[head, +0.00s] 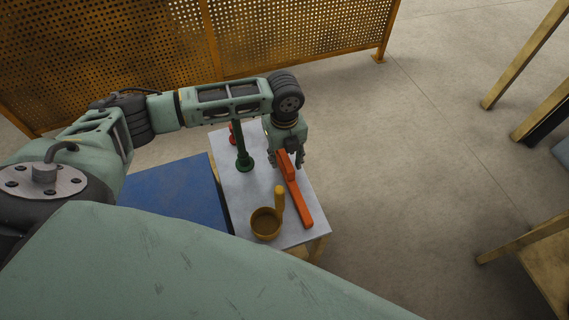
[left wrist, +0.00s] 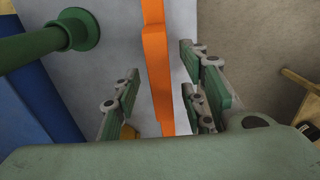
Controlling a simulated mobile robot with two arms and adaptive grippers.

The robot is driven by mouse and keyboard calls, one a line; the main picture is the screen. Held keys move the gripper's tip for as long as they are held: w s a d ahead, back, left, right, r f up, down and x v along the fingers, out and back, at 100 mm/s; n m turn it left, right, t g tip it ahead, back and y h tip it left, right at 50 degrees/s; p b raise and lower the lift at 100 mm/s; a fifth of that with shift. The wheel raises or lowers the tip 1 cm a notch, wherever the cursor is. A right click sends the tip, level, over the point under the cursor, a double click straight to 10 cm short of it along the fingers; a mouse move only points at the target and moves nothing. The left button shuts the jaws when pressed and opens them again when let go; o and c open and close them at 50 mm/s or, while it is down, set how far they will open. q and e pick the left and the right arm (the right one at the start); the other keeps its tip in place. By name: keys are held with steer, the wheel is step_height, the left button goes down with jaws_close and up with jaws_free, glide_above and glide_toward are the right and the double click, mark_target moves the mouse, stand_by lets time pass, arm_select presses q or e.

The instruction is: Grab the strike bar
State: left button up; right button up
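The strike bar, an orange bar with a raised grip block (head: 301,205), lies on a small light-grey table (head: 238,208) near its right edge. In the left wrist view the strike bar (left wrist: 156,75) runs up the middle of the picture. My left gripper (head: 289,160) is over the bar's far part, pointing down. In the left wrist view my left gripper (left wrist: 160,78) is open, with fingers on both sides of the bar and gaps between. Whether the fingertips are level with the bar or above it is hard to tell. My right gripper is not in view.
A green post with a round base (head: 244,163) stands left of the bar. A brown bowl (head: 265,223) and an upright yellow handle (head: 279,200) are at the near end. A small red item (head: 232,134) is at the back. A blue surface (head: 168,194) adjoins left.

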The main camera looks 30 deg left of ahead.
arm_select(q)
jaws_close()
stand_by(0.3)
steer(key=shift+r, duration=0.1)
stand_by(0.4)
